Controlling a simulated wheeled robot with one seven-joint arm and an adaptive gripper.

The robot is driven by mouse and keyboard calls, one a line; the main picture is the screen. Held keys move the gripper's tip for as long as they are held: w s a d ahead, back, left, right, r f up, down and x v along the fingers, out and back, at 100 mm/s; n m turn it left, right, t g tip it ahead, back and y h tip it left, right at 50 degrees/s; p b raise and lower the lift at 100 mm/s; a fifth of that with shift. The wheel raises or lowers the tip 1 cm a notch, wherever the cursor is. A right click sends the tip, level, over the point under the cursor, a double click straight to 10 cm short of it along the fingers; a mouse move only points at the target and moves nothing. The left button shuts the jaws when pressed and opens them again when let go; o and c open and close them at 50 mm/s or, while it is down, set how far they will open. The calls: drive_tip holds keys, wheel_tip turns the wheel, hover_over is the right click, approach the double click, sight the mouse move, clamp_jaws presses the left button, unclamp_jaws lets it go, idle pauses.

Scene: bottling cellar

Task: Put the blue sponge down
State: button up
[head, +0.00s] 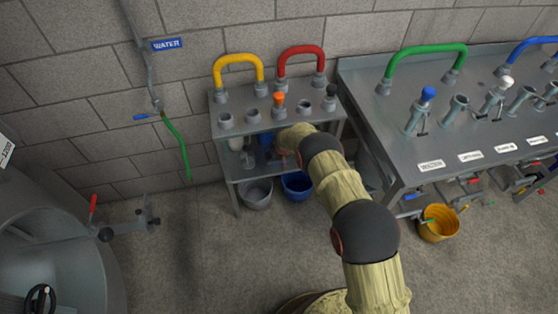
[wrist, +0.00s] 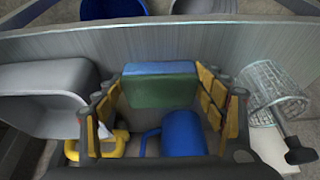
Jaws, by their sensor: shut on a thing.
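The blue sponge (wrist: 160,70), a block with a blue top and a green layer, sits between the fingertips of my gripper (wrist: 158,88) in the wrist view. The yellow-padded fingers are shut on its two sides. A blue mug (wrist: 183,133) shows below the sponge, nearer the palm; its handle is at its left. In the head view my arm reaches to the lower shelf (head: 246,173) of the grey stand. My gripper is mostly hidden there behind the arm. I cannot tell whether the sponge touches the shelf.
A grey scoop-like container (wrist: 45,80) lies left of my gripper, beside a yellow handle (wrist: 110,147). A wire-mesh cylinder (wrist: 272,90) is at the right. The stand's top (head: 240,113) lies above. A grey bucket (head: 256,192) and a blue bucket (head: 296,186) stand below.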

drive_tip(key=shift+f, duration=0.1)
drive_tip(key=o, duration=1.5)
drive_tip(key=shift+o, duration=0.2)
drive_tip(key=p+v, duration=0.3)
drive_tip(key=v, duration=0.4)
drive_tip(key=shift+r+p, duration=0.3)
drive_tip(key=shift+r, duration=0.1)
drive_tip(key=shift+s, duration=0.1)
